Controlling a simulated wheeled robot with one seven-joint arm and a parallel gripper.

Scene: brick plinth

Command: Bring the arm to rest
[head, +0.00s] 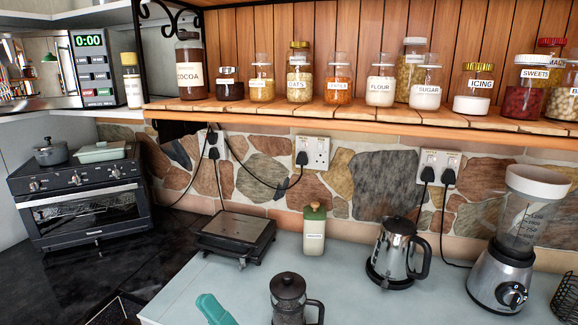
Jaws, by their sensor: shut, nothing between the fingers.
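My gripper does not show in the head view, and I cannot make out any part of my arm. The task names no other object. The light counter (230,284) fills the lower middle of the view. A teal thing (215,310) is cut off by the bottom edge; I cannot tell what it is.
A French press (289,299), a steel kettle (393,253), a blender (505,262), a cream canister (314,232) and a flat dark appliance (236,233) stand on the counter. A shelf of jars (340,115) overhangs the back. A small oven (82,208) stands left.

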